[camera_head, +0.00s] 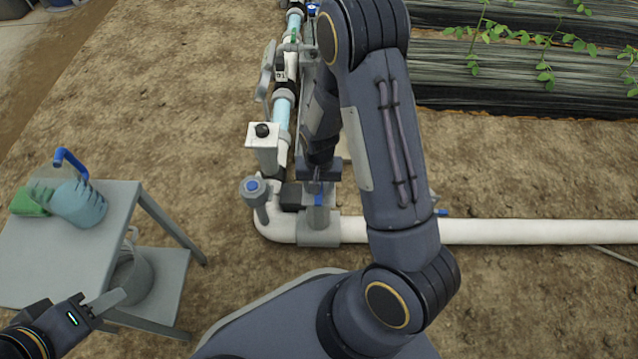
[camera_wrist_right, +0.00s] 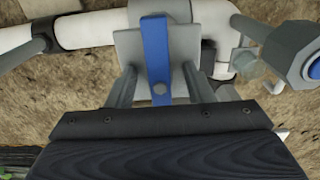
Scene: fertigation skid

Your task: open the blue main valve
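The blue valve handle (camera_head: 319,197) sits on a grey valve body (camera_head: 318,222) on the white pipe near its elbow. In the right wrist view the flat blue handle (camera_wrist_right: 157,60) points across the pipe. My right gripper (camera_wrist_right: 157,88) is open, one grey finger on each side of the handle, with gaps between. In the head view my right arm reaches over the pipe, and the right gripper (camera_head: 317,180) is partly hidden just behind the handle. My left gripper (camera_head: 103,301) is low at the left, beside the small table; its finger gap is unclear.
A grey table (camera_head: 120,215) at left bears a clear jug (camera_head: 78,205) with a blue handle and a green item (camera_head: 30,201). A bucket (camera_head: 133,276) stands on its lower shelf.

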